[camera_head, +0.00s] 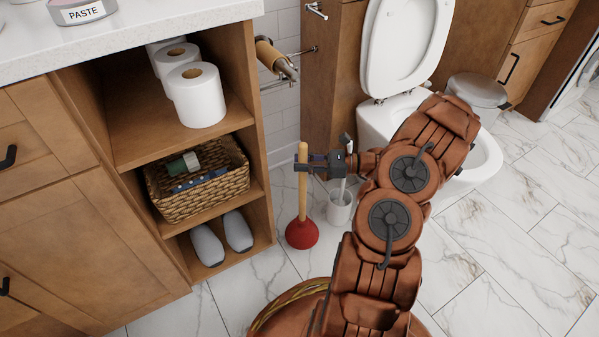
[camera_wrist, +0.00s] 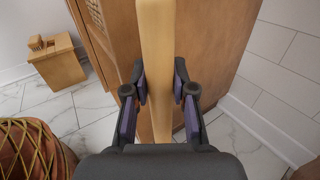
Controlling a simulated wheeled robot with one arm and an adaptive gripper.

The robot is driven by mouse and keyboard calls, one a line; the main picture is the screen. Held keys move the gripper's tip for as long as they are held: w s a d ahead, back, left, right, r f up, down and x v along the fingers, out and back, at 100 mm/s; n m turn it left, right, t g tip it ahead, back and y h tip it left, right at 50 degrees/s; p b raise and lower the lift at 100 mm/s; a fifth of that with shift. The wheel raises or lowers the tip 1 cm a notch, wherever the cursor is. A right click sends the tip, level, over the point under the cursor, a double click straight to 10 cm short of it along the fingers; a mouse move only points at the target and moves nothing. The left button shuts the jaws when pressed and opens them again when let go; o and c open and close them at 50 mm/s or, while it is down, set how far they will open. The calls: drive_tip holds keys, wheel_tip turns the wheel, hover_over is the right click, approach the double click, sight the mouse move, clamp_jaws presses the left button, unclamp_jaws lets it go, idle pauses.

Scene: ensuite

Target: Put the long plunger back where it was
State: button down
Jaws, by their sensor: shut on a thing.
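The long plunger (camera_head: 303,205) has a pale wooden handle and a red rubber cup. In the head view it is upright between the cabinet and the toilet, its cup low at the marble floor; I cannot tell whether it touches. My gripper (camera_head: 305,167) is shut on the upper part of the handle, reaching in from the right. In the wrist view the handle (camera_wrist: 158,50) runs upright between the fingers of my gripper (camera_wrist: 160,92). The cup is hidden there.
A white toilet brush holder (camera_head: 339,208) stands just right of the plunger. The wooden cabinet (camera_head: 258,140) is close on the left, with toilet rolls, a basket and slippers on its shelves. The toilet (camera_head: 375,125) is behind. In the wrist view, a small wooden box (camera_wrist: 58,66) stands left.

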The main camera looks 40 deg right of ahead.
drive_tip(key=shift+w+a+f+b, duration=0.1)
drive_tip(key=shift+w+f+b, duration=0.1)
drive_tip(key=shift+f+b, duration=0.3)
drive_tip(key=shift+w+a+f+b, duration=0.1)
drive_tip(key=shift+w+f+b, duration=0.2)
drive_tip(key=shift+f, duration=0.4)
drive_tip(key=shift+w+f+b, duration=0.15)
drive_tip(key=shift+f+b, duration=0.3)
drive_tip(key=shift+f, duration=0.25)
drive_tip(key=c, duration=1)
unclamp_jaws()
drive_tip(key=shift+o, duration=0.2)
drive_tip(key=p+v, duration=0.3)
drive_tip(key=v, duration=0.4)
drive_tip(key=shift+s+d, duration=0.2)
